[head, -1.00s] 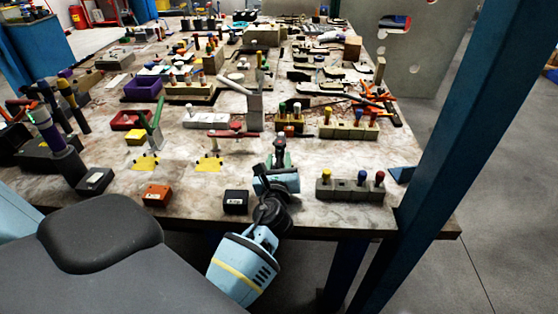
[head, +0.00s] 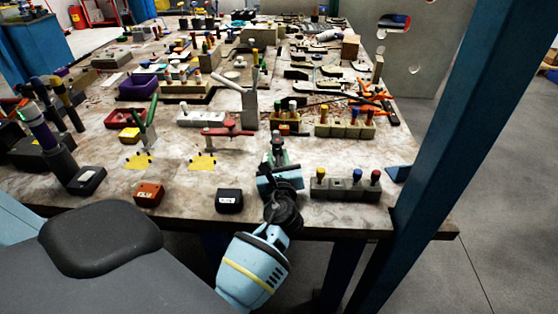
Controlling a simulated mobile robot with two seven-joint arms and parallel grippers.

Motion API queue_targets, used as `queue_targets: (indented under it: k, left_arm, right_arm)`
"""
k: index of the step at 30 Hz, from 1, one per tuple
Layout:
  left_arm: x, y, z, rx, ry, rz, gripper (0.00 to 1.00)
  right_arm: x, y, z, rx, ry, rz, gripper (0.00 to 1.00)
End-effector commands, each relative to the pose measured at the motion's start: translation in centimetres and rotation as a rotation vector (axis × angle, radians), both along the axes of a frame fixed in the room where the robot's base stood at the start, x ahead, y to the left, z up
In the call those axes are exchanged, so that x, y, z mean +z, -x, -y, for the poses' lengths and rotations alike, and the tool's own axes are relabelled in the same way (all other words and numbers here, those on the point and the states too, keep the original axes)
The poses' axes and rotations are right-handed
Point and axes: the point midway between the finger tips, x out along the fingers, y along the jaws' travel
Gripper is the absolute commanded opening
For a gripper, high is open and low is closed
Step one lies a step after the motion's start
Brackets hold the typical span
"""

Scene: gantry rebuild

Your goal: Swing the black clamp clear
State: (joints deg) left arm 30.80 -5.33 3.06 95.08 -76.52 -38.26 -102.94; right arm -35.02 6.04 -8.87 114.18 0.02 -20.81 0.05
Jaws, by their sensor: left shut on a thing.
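My left gripper (head: 278,161) is over the front part of the table, at the end of my light-blue arm. It is shut on a small dark upright part, which I take to be the black clamp (head: 277,138). The jaws and wrist hide most of the clamp, so its base and exact angle cannot be made out. A red-handled clamp (head: 228,131) stands just behind and to the left of the gripper. A green-handled clamp (head: 150,113) stands farther left. My right gripper is not in view.
A grey block with coloured pegs (head: 345,187) sits close right of the gripper. A black box (head: 229,201) and an orange box (head: 149,194) lie near the table's front edge. A blue post (head: 455,130) rises at the right. Crowded tools and blocks fill the table behind.

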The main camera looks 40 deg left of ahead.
Motion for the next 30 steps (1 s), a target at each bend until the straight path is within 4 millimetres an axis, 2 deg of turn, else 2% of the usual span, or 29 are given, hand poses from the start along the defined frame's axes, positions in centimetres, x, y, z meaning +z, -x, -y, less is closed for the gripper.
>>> queue_targets:
  k: [1,4,17,18,19,30]
  left_arm:
    - [-0.55,-0.24,0.21,0.031,0.003,-0.003,0.0]
    - [-0.51,-0.63,0.64,0.082,0.002,-0.004,0.0]
    - [-0.05,-0.84,0.94,0.127,0.003,0.001,0.0]
    - [-0.05,-0.84,0.94,0.127,0.003,0.001,0.29]
    - [-0.05,-0.84,0.94,0.127,0.003,0.001,0.33]
    - [0.01,-0.85,0.93,0.126,0.0,0.002,0.34]
  right_arm:
    - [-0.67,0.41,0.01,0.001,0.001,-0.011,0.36]
    - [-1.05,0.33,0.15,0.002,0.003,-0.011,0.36]
    - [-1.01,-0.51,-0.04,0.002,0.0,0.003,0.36]
    - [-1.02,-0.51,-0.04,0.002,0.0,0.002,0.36]
    - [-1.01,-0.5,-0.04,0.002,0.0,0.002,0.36]
    - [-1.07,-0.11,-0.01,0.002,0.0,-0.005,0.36]
